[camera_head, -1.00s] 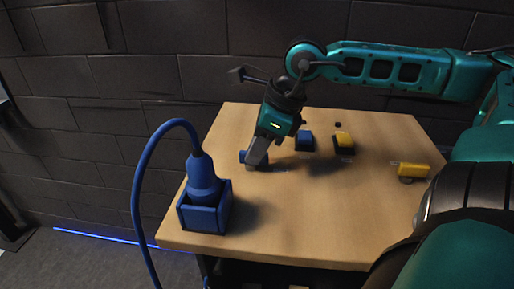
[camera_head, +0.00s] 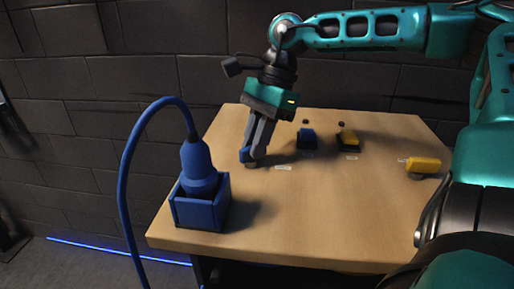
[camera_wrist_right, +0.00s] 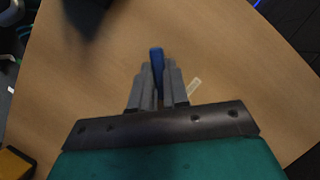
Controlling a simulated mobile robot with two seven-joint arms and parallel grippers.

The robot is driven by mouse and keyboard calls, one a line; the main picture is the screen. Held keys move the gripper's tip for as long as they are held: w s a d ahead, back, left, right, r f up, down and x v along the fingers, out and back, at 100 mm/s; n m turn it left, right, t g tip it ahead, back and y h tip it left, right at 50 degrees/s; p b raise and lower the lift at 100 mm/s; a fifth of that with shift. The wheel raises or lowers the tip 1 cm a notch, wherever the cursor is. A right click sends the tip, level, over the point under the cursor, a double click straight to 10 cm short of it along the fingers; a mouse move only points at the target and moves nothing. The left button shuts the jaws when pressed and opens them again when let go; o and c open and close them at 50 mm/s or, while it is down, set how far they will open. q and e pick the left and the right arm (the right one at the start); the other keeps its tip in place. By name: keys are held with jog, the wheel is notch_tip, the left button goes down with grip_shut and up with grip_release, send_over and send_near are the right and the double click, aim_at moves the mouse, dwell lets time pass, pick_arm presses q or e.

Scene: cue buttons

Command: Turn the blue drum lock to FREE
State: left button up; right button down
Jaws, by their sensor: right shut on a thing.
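The blue drum lock (camera_head: 245,155) is a small blue handle on a low base near the table's left back. My right gripper (camera_head: 256,148) comes down on it from above, its grey fingers closed around the handle. In the right wrist view the blue handle (camera_wrist_right: 157,58) shows as a narrow bar between the two fingers (camera_wrist_right: 158,85). The fingers hide part of the lock, and I cannot read any FREE mark. My left gripper is not in view.
A blue plug with a cable (camera_head: 198,168) stands in an open blue box (camera_head: 200,212) at the front left. A yellow-handled lock (camera_head: 423,164) is at right. The middle front of the table (camera_head: 320,220) is clear.

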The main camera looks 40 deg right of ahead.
jog(key=n, duration=0.1)
jog(key=n+g+b, duration=0.1)
jog(key=n, duration=0.2)
jog(key=shift+w+f+n+g, duration=0.2)
jog(key=shift+f+n+g, duration=0.1)
jog(key=shift+g, duration=0.1)
jog(key=shift+w+a+n+g+h+b, duration=0.1)
jog(key=shift+n+g+h+b, duration=0.2)
jog(key=shift+n, duration=0.7)
jog(key=shift+w+a+n+g+h+b, duration=0.1)
jog(key=shift+n+g+h+b, duration=0.25)
jog(key=shift+n, duration=0.65)
jog(key=c, duration=1.2)
grip_release()
jog(key=shift+o, duration=0.4)
jog(key=shift+r, duration=0.15)
jog(key=shift+w+d+r, duration=0.1)
jog(key=shift+w+r, duration=0.05)
jog(key=shift+r, duration=0.05)
jog(key=p+v, duration=0.2)
jog(key=v, duration=1)
jog(key=shift+r+p, duration=0.15)
jog(key=shift+p, duration=0.2)
